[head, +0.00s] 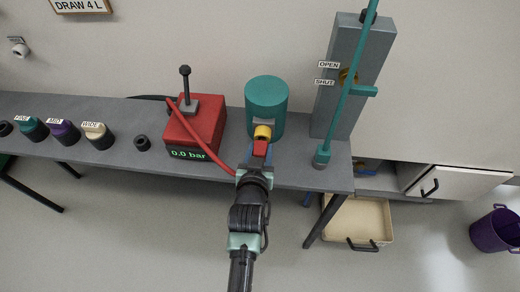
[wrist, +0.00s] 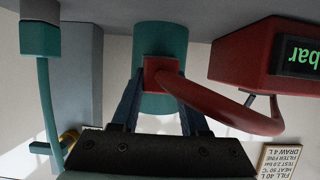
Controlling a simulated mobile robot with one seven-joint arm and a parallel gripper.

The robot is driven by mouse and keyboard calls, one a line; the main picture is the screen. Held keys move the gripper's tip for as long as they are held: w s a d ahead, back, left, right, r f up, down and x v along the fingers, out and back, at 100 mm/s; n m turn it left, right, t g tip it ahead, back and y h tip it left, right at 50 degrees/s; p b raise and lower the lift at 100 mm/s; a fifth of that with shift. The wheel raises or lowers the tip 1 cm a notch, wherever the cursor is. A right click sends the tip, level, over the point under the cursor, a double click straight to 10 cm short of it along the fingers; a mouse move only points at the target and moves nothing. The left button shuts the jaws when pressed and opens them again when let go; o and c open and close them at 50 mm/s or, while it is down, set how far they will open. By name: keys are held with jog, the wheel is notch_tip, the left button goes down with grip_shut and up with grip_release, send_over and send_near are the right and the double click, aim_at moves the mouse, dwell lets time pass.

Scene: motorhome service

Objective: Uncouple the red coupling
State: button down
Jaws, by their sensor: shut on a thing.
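The red coupling (head: 260,148) sits at the front of a teal cylinder (head: 266,104) on the grey bench, against a yellow fitting (head: 262,132). I cannot see a gap between coupling and fitting. A red hose (head: 209,157) runs from the coupling to the red box (head: 190,130) with a black lever, whose display reads 0.0 bar. My gripper (head: 257,157) is shut on the red coupling from the front. In the wrist view, which is upside down, the blue fingers stand on both sides of the coupling (wrist: 156,67); the yellow fitting is hidden there.
A grey post (head: 350,90) with OPEN and SHUT labels and a teal rod (head: 345,105) stands right of the cylinder. Capped fittings marked FINE, MID and WIDE (head: 97,134) line the bench's left. A cream tray (head: 357,218) and purple bucket (head: 495,230) are at lower right.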

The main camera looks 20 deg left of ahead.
dwell(0.4)
jog(key=shift+s+d+p, duration=0.2)
jog(key=shift+s+p, duration=0.3)
jog(key=shift+s, duration=0.2)
jog(key=shift+s+d+p, duration=0.2)
jog(key=shift+s+p, duration=0.35)
jog(key=shift+s, duration=0.1)
jog(key=shift+s+d+p, duration=0.2)
jog(key=shift+s+p, duration=0.3)
jog(key=shift+s, duration=0.2)
